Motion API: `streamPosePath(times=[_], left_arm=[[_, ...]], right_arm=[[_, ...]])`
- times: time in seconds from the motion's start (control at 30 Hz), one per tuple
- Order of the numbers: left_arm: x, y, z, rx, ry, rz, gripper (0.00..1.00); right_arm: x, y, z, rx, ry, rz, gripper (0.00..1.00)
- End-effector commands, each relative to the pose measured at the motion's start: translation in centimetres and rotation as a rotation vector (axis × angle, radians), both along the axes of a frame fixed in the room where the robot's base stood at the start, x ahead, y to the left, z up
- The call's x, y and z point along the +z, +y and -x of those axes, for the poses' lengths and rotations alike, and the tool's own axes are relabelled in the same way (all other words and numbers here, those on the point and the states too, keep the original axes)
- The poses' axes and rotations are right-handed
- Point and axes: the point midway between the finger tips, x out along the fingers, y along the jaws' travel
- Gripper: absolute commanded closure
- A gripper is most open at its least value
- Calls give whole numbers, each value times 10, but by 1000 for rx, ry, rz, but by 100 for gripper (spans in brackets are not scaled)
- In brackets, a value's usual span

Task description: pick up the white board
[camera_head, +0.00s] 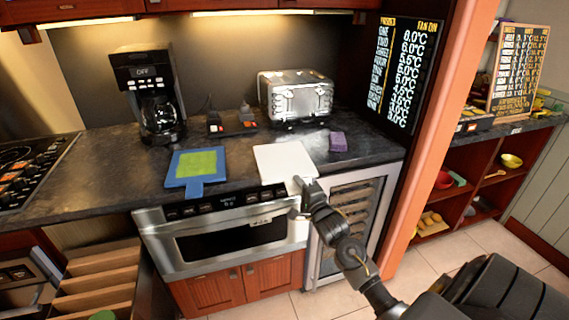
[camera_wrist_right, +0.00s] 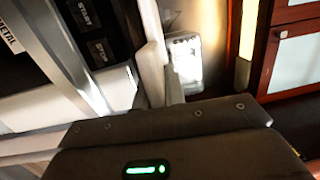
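The white board (camera_head: 284,161) lies on the dark counter, its front edge at the counter's front above the built-in microwave. My right gripper (camera_head: 303,186) is at the board's front right corner. In the right wrist view the board (camera_wrist_right: 151,60) shows as a pale upright strip running in between the two fingers of the right gripper (camera_wrist_right: 150,88). Glare and the close view hide whether both fingers press on it. My left gripper is not in view.
A blue board with a green top (camera_head: 193,183) lies left of the white board. A purple sponge (camera_head: 338,141) lies to its right, a toaster (camera_head: 296,100) stands behind, and a coffee maker (camera_head: 153,95) stands at the back left. The microwave drawer (camera_head: 232,245) is below.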

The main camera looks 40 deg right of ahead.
Motion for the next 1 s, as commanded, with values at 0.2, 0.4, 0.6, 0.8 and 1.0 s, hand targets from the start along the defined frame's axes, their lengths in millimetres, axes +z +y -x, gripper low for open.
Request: streamPosePath(times=[0.2, 0.4, 0.6, 0.8, 1.0], left_arm=[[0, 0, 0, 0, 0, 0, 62], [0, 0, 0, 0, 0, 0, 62], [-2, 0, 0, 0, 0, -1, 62], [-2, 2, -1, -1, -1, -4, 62], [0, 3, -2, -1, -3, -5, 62]], right_arm=[[2, 0, 0, 0, -4, 1, 100], [2, 0, 0, 0, -3, 1, 100], [15, 0, 0, 0, -7, 1, 100], [51, 9, 12, 2, -9, 2, 100], [98, 34, 43, 2, -10, 1, 100]])
